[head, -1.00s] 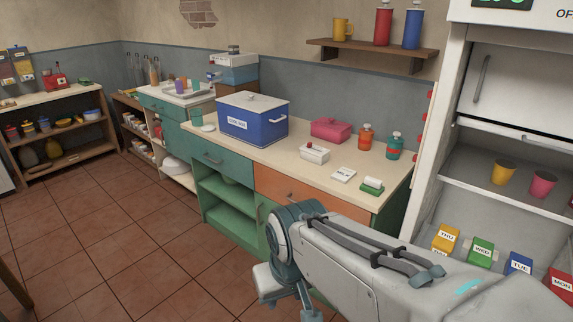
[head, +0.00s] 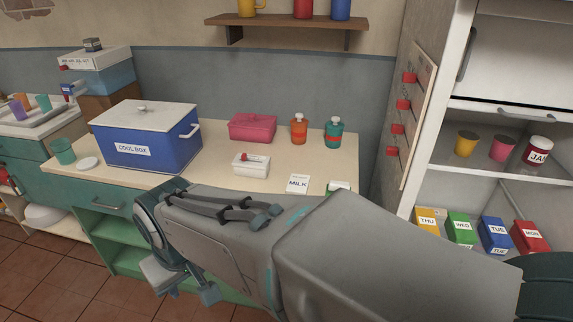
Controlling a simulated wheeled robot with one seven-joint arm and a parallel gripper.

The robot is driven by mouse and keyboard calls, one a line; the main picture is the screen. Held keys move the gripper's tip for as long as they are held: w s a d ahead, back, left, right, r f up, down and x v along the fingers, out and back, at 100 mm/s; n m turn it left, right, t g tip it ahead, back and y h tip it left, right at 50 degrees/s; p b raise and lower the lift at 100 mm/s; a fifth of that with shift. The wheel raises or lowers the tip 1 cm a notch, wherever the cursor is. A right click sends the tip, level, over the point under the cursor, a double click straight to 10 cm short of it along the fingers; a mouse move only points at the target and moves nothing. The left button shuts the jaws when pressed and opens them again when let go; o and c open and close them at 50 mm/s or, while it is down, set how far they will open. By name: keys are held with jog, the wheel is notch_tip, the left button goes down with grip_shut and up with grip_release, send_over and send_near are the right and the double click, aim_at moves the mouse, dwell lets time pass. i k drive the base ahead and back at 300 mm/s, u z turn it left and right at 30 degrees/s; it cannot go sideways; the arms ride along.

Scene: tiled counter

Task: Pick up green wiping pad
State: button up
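The green wiping pad (head: 339,185) lies on the cream counter near its right end, just right of the white MILK card (head: 298,184). Only a small pale and green part of it shows above my arm, which hides the rest. My arm crosses the front of the head view, from the lower right to a joint at the left in front of the counter.
The counter (head: 215,178) also holds a blue cool box (head: 150,140), a pink box (head: 252,128), a small white box (head: 251,165), an orange bottle (head: 299,130) and a teal bottle (head: 333,134). A white open cabinet (head: 470,107) stands at the right.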

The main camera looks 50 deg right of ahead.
aim_at(333, 185)
jog(key=z, duration=0.7)
jog(key=i, duration=0.7)
jog(key=z, duration=1.05)
jog(key=i, duration=0.25)
jog(key=z, duration=0.3)
